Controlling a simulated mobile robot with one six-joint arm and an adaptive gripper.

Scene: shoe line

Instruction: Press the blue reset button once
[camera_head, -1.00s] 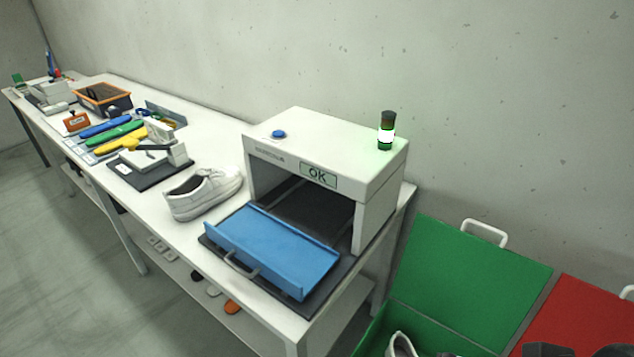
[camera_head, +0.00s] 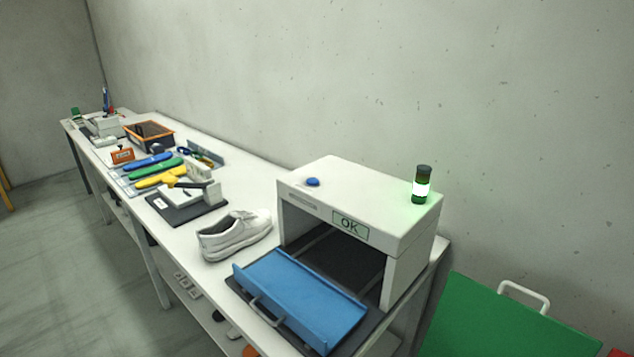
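The blue reset button (camera_head: 313,181) is a small round cap on the top left of the white machine (camera_head: 352,198). The machine's front display (camera_head: 350,226) reads "OK". The stack light (camera_head: 421,185) on its top right corner glows, bright white with a green tint. Nothing touches the button. My gripper is not in view.
A blue tray (camera_head: 299,297) with a handle sits in front of the machine's opening. A white shoe (camera_head: 234,235) stands on the bench to its left. Blue, green and yellow tools and an orange-rimmed bin (camera_head: 149,134) lie farther left. A green lid (camera_head: 490,318) is at lower right.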

